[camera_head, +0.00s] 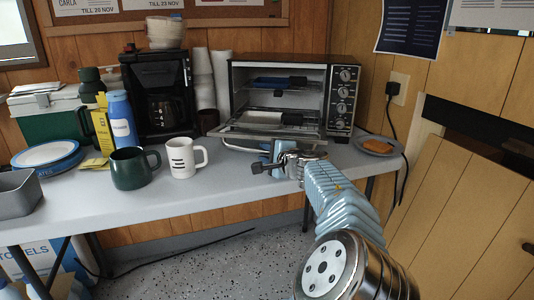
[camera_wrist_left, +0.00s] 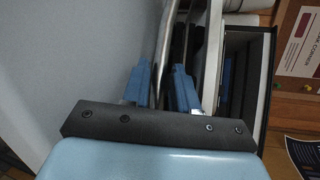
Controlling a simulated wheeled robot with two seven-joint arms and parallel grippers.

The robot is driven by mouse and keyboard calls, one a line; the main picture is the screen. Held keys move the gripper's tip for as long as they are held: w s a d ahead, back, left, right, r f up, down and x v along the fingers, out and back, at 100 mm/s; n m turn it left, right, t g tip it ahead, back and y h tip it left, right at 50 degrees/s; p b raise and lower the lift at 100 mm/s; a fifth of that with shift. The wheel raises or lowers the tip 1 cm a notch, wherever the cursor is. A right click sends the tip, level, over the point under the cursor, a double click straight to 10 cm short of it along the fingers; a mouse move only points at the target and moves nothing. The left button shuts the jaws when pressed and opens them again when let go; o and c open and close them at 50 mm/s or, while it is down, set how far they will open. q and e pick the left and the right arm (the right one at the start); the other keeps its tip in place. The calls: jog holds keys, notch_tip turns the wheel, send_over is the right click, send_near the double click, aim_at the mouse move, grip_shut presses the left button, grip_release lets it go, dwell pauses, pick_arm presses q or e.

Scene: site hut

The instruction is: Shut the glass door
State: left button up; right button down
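The toaster oven (camera_head: 343,100) stands at the back of the table. Its glass door (camera_head: 262,128) is open, lowered to the front, with a metal frame. A dark tray and a blue item show inside. My left gripper (camera_head: 272,158) is at the front edge of the door, right of its middle. In the left wrist view, a thin metal bar of the door (camera_wrist_left: 164,40) runs between the two blue fingers (camera_wrist_left: 160,88). Whether the fingers press on it is not clear. My left wrist hides part of the door's right side. My right gripper is not in view.
A white mug (camera_head: 184,158) and a dark green mug (camera_head: 130,168) stand left of the gripper. A coffee maker (camera_head: 158,90) and stacked cups (camera_head: 220,75) are left of the oven. A plate with food (camera_head: 378,146) lies to its right. The table front (camera_head: 215,190) is clear.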

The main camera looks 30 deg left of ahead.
pick_arm(q)
jog(key=shift+c, duration=0.2)
grip_shut()
jog(key=shift+r, duration=0.1)
